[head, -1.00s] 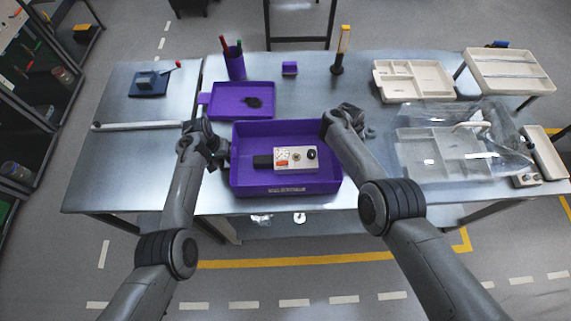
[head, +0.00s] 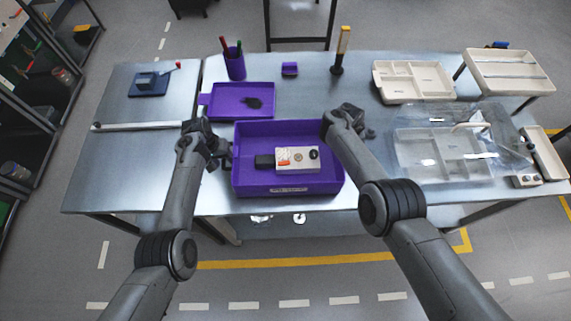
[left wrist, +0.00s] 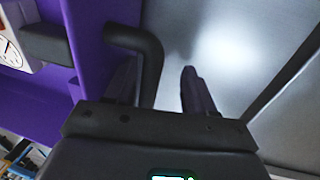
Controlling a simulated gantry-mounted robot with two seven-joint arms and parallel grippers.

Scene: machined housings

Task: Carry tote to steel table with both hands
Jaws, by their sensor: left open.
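The purple tote (head: 287,189) rests on the grey metal-topped bench (head: 320,100), near its front edge. A pale machined housing (head: 298,159) with a dark end lies inside it. My left gripper (head: 222,152) is at the tote's left side. In the left wrist view, its open fingers (left wrist: 160,82) stand on either side of a dark, bent handle (left wrist: 150,52) on the purple tote wall (left wrist: 90,30).
Behind the tote are a purple tray (head: 240,92) and pen cup (head: 236,64). Beige trays (head: 412,80) and clear plastic sheeting stand right.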

